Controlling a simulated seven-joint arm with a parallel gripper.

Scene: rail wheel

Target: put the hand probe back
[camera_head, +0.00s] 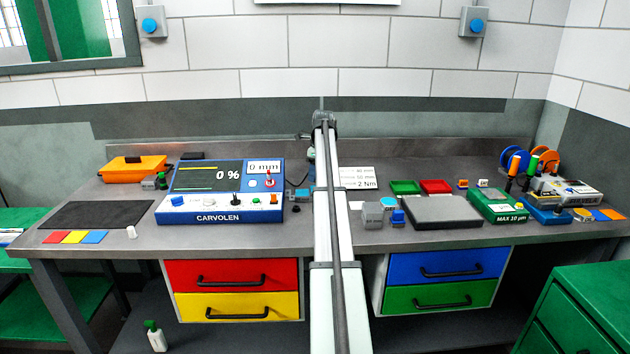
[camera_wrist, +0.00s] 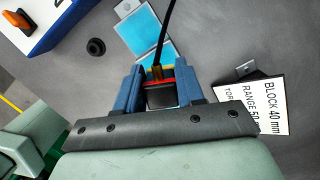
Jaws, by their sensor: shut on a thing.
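The hand probe appears to be the small black body with red and yellow bands (camera_wrist: 160,96) in the wrist view. A thin black cable runs up from it. My gripper (camera_wrist: 160,76) is shut on it, with one blue finger on each side. The probe's height above the bench is hard to judge. In the head view my own arm hides the probe and most of the gripper. I cannot tell which thing is the probe's resting place.
A blue CARVOLEN console (camera_head: 220,203) reading 0 % stands left of my arm. A white sign (camera_head: 357,178) stands right of the arm. A grey plate (camera_head: 440,210) and a green box (camera_head: 497,206) stand farther right.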

